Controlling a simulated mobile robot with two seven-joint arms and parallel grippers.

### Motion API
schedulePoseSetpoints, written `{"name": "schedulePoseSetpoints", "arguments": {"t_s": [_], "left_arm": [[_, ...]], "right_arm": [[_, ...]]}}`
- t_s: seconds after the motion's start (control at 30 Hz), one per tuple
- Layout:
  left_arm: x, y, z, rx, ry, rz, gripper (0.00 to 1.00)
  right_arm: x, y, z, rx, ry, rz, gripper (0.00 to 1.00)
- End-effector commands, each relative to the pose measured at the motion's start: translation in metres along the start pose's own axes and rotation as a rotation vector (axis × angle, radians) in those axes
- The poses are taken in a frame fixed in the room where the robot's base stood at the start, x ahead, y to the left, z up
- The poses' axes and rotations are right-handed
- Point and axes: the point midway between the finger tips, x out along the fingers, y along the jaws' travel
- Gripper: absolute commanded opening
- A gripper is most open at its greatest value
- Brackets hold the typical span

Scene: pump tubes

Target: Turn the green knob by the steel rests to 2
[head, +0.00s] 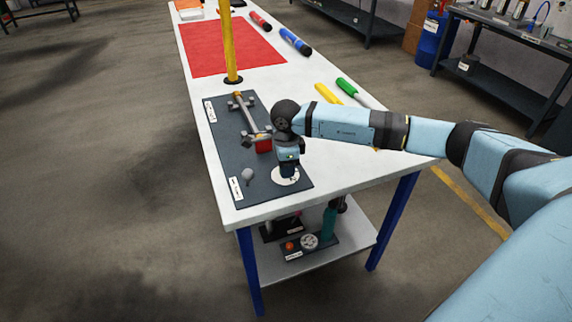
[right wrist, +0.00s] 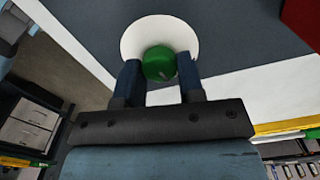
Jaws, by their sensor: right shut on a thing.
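The green knob (right wrist: 159,63) shows in the right wrist view, on a round white dial plate (right wrist: 133,38) set on a dark board. My right gripper (right wrist: 158,82) is shut on the knob, one finger on each side. In the head view my right gripper (head: 288,171) points down over the white dial (head: 291,178) and hides the knob. The dial's marks and the knob's pointer cannot be read. The steel rests (head: 245,115) hold a rod on the dark board behind the gripper. My left gripper is in neither view.
The dark board (head: 222,130) also carries a red block (head: 263,144) and a grey knob (head: 247,174). A yellow post (head: 230,45) stands behind it. Yellow (head: 327,93) and green-handled (head: 346,86) tools lie to the right. A red mat (head: 200,50) lies farther back.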

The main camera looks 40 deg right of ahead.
Motion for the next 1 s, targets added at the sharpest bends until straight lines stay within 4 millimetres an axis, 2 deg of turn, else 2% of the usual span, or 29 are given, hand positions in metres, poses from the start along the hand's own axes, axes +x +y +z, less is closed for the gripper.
{"name": "schedulePoseSetpoints", "arguments": {"t_s": [1.0], "left_arm": [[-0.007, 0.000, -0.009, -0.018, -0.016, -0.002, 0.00]], "right_arm": [[-0.001, 0.002, 0.001, 0.961, 0.002, 0.000, 0.12]]}}
